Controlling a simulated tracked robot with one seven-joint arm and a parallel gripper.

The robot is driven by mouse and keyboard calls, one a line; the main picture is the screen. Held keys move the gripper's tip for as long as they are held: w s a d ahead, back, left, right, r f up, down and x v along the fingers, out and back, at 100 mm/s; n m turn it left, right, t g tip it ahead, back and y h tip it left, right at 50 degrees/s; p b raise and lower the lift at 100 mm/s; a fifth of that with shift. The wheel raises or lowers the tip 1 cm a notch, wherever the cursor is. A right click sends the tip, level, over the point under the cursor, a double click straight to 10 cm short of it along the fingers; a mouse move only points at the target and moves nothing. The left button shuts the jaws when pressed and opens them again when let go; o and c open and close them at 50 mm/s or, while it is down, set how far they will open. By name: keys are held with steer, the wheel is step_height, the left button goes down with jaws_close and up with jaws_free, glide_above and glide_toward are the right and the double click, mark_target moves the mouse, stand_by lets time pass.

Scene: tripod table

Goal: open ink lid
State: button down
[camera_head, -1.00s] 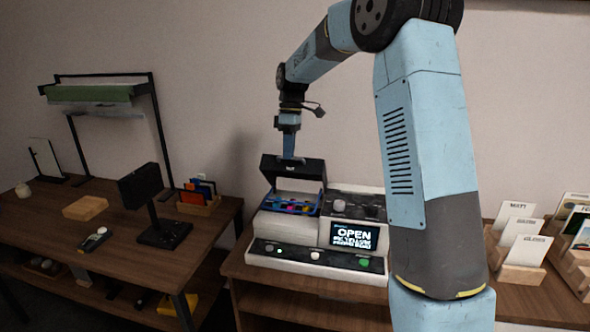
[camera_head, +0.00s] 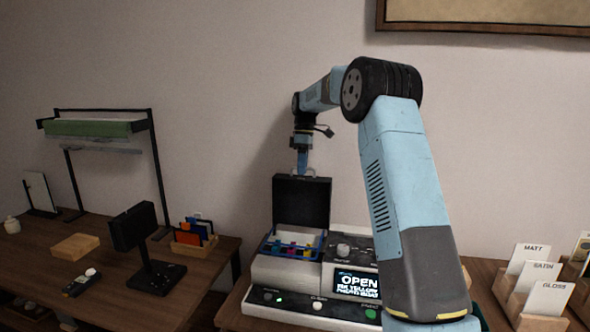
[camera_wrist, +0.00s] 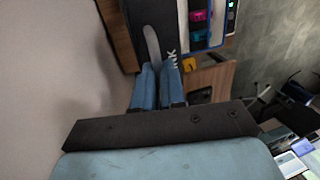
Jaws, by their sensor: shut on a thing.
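The ink lid (camera_head: 301,203) is a dark panel standing nearly upright at the back of the white printer (camera_head: 268,272). Below it the blue-edged ink bay (camera_head: 267,247) is exposed, with several coloured cartridges in it. My gripper (camera_head: 304,172) is at the lid's top edge, shut on its grey handle. In the wrist view my blue fingers (camera_wrist: 158,72) close around the curved handle (camera_wrist: 152,45), on the dark lid (camera_wrist: 131,28) with white lettering. Pink and blue cartridges (camera_wrist: 198,16) show beside the lid. The exact finger contact is small in the head view.
The printer's screen (camera_head: 356,283) reads OPEN, with smaller text below. Card holders (camera_head: 517,290) stand at the right. A left table (camera_head: 40,262) holds a black stand (camera_head: 150,275), a wooden block (camera_head: 75,247) and a swatch box (camera_head: 196,236). The wall is close behind the lid.

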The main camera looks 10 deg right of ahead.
steer(key=shift+d+f, duration=0.1)
steer(key=shift+f, duration=0.1)
stand_by(0.3)
steer(key=c, duration=1.5)
jaws_free()
steer(key=shift+w, duration=0.1)
steer(key=shift+r, duration=0.2)
steer(key=shift+r, duration=0.35)
steer(key=s+r, duration=0.8)
steer(key=s, duration=0.1)
steer(key=s+r, duration=0.4)
steer(key=s, duration=0.1)
steer(key=shift+f, duration=0.1)
